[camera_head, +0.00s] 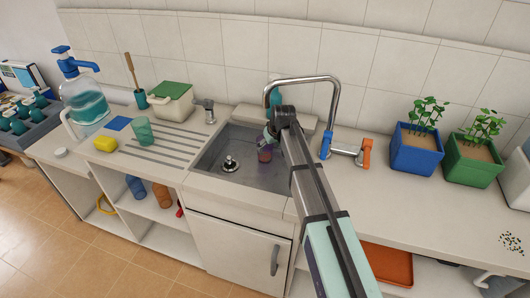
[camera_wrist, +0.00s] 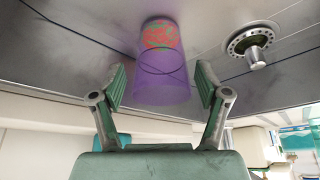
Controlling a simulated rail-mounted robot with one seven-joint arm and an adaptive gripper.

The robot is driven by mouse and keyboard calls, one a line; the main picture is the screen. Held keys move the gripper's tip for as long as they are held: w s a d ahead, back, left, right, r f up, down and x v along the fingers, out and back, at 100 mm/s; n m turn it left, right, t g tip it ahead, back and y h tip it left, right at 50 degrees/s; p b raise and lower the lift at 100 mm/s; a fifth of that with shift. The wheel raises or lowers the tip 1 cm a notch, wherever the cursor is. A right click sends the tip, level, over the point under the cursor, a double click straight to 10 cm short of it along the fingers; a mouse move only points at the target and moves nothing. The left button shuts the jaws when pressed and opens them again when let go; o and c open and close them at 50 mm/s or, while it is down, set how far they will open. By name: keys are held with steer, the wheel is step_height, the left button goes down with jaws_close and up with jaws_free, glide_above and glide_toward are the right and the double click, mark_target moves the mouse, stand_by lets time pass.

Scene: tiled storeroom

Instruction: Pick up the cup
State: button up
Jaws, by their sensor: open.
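A see-through purple cup (camera_wrist: 163,85) with a red and green patch at one end is in the sink. In the wrist view it lies between the two fingers of my gripper (camera_wrist: 160,88), with a gap visible on each side. My gripper is open. In the head view my gripper (camera_head: 270,138) is low over the sink, and the cup (camera_head: 265,156) shows just below it, partly hidden. A teal-green cup (camera_head: 142,131) stands on the ribbed drainboard to the left.
The sink (camera_head: 262,178) has walls around the cup and a drain fitting (camera_head: 230,164) to its left. A tall faucet (camera_head: 335,100) arches behind my arm. Blue (camera_head: 416,150) and green (camera_head: 472,160) planters stand right. A yellow sponge (camera_head: 105,144) lies left.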

steer(key=w+a, duration=0.1)
steer(key=w+f+p, duration=0.1)
steer(key=w+a, duration=0.1)
steer(key=w, duration=0.1)
steer(key=shift+w+a+f, duration=0.1)
steer(key=shift+a+f, duration=0.2)
steer(key=shift+f, duration=0.1)
steer(key=shift+w+a+f, duration=0.1)
steer(key=shift+f, duration=0.4)
steer(key=c, duration=0.9)
steer(key=shift+r, duration=0.25)
